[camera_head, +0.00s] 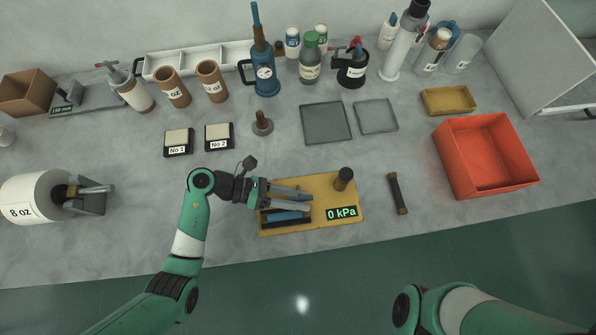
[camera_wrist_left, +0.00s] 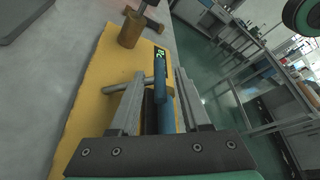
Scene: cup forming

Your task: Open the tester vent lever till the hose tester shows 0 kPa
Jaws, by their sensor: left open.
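The hose tester is a yellow board (camera_head: 318,186) on the table, front centre. Its display (camera_head: 342,213) reads 0 kPa in the head view. My left gripper (camera_head: 309,201) is open over the left part of the board. In the left wrist view, its two fingers (camera_wrist_left: 158,82) lie on either side of a blue bar (camera_wrist_left: 165,108), with visible gaps. A grey rod (camera_wrist_left: 117,86) sticks out to the left beside the left finger; I cannot tell whether it is the vent lever. A brown knob (camera_head: 343,178) stands on the board. My right gripper is out of view.
A dark bar with brown ends (camera_head: 397,193) lies right of the board, before a red bin (camera_head: 485,155). Tiles No 1 (camera_head: 178,141) and No 2 (camera_head: 219,136) and a brown-handled stamp (camera_head: 262,123) lie behind. Bare table surrounds the board's front edge.

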